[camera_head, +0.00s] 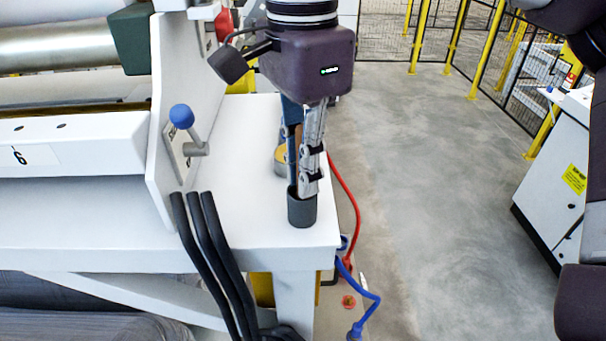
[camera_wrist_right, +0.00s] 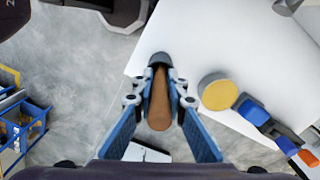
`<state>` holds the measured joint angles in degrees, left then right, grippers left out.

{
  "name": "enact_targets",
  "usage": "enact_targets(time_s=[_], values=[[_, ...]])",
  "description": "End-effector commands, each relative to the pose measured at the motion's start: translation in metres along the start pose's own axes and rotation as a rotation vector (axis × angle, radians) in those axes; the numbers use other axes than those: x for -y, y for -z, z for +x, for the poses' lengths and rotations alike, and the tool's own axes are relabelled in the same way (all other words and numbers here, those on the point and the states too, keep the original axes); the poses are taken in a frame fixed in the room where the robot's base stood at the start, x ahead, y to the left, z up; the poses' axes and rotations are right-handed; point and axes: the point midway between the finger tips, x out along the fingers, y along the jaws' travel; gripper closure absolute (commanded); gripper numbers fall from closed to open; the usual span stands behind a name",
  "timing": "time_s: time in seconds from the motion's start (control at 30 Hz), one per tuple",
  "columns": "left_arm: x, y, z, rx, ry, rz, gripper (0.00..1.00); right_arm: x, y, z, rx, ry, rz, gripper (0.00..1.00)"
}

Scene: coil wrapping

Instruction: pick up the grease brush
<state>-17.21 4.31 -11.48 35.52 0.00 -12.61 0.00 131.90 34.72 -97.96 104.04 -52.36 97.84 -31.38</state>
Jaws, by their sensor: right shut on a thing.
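The grease brush (camera_wrist_right: 159,103) shows its brown wooden handle between the fingers in the right wrist view. Its lower end goes into a dark cup (camera_head: 302,210) near the front right corner of the white table; the bristles are hidden. In the head view only a strip of the handle shows between the fingers. My right gripper (camera_head: 304,186) points down over the cup, shut on the handle, with its fingertips at the cup's rim. My left gripper is not in view.
A round tin with a yellow top (camera_wrist_right: 219,94) stands close beside the cup. A blue-knobbed lever (camera_head: 182,117) and thick black cables (camera_head: 217,255) are to the left. Open floor lies right of the table, before a white cabinet (camera_head: 552,185) and yellow-posted fencing.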

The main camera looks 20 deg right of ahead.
Motion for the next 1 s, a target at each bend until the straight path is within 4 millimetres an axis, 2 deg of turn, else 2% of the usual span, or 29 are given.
enact_targets(time_s=[0.27,0.47,0.77,0.9,1.0], values=[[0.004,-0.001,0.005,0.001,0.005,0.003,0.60,0.001,0.000,-0.010,0.001,0.002,0.002,1.00],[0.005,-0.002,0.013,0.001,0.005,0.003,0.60,0.001,-0.001,-0.036,0.002,0.003,0.001,1.00],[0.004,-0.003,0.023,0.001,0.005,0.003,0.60,-0.001,-0.001,-0.084,0.003,0.001,-0.001,1.00],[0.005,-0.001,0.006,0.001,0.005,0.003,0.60,-0.001,-0.001,-0.132,-0.002,0.007,0.004,1.00],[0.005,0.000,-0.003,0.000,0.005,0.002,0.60,-0.002,-0.001,-0.155,-0.003,0.004,0.003,1.00]])
